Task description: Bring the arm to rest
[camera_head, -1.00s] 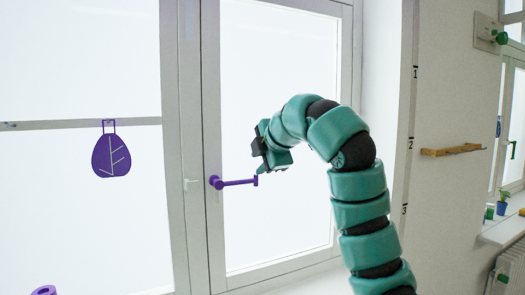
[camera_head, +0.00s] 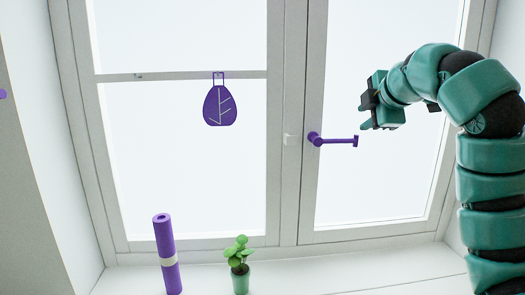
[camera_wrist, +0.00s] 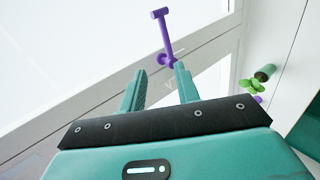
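My gripper (camera_head: 366,104) is at the end of my raised, bent green arm on the right of the head view. In the wrist view its two fingers (camera_wrist: 160,82) stand apart with nothing between them, so it is open and empty. The purple window handle (camera_head: 334,140) points right from the window frame. In the head view it shows below and left of my gripper. In the wrist view the handle (camera_wrist: 164,32) appears beyond the fingertips, and I see no contact.
A purple leaf-shaped ornament (camera_head: 218,104) hangs on the left pane's crossbar. A purple roll (camera_head: 164,240) and a small potted plant (camera_head: 240,278) stand on the white sill (camera_head: 340,267) below. The sill right of the plant looks clear up to my arm.

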